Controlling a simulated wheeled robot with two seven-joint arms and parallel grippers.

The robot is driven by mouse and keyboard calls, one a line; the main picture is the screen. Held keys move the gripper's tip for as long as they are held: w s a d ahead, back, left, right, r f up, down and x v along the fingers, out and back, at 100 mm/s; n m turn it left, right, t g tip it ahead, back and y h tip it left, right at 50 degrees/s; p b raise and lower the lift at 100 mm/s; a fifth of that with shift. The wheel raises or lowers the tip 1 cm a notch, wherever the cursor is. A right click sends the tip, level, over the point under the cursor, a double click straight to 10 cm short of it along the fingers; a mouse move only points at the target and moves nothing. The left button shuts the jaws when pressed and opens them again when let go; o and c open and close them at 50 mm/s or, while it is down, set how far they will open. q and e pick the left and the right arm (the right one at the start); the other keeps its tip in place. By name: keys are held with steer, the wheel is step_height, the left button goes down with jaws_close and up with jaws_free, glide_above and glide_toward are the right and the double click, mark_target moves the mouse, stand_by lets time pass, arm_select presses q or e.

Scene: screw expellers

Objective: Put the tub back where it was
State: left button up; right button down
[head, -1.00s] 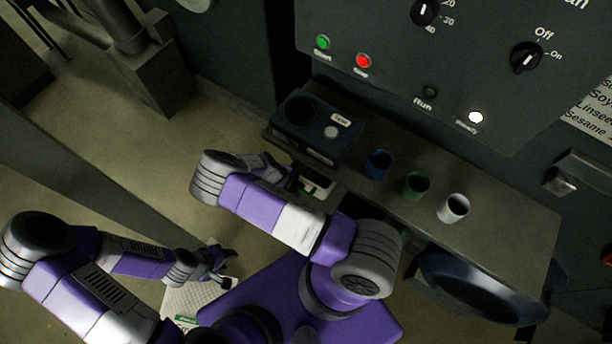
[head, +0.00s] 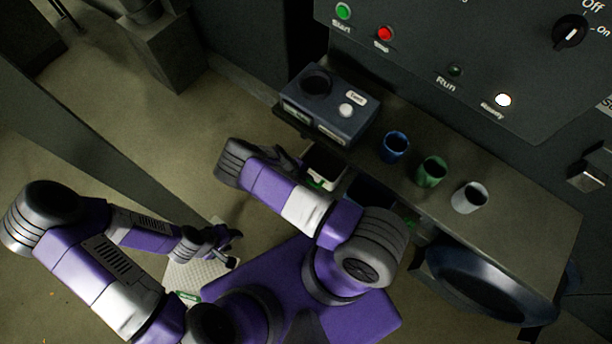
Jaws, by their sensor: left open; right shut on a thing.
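The tub (head: 333,171), pale with a dark inside and a green mark on its side, is in front of the shelf edge, below the grey box. My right gripper (head: 298,167) is at its left side, shut on it; the fingers are small, dark and partly hidden by my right arm. My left gripper (head: 235,249) is open and empty, low at the left, over a pale textured sheet or plate.
The shelf (head: 520,225) holds a grey box (head: 345,105) with a round hole and blue (head: 396,147), green (head: 431,171) and white (head: 470,197) cups. A large dark round bowl (head: 480,285) is below. A control panel (head: 440,50) rises behind.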

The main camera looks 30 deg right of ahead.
steer(key=c, duration=1)
jaws_free()
steer(key=p+v, duration=0.3)
steer(key=v, duration=0.9)
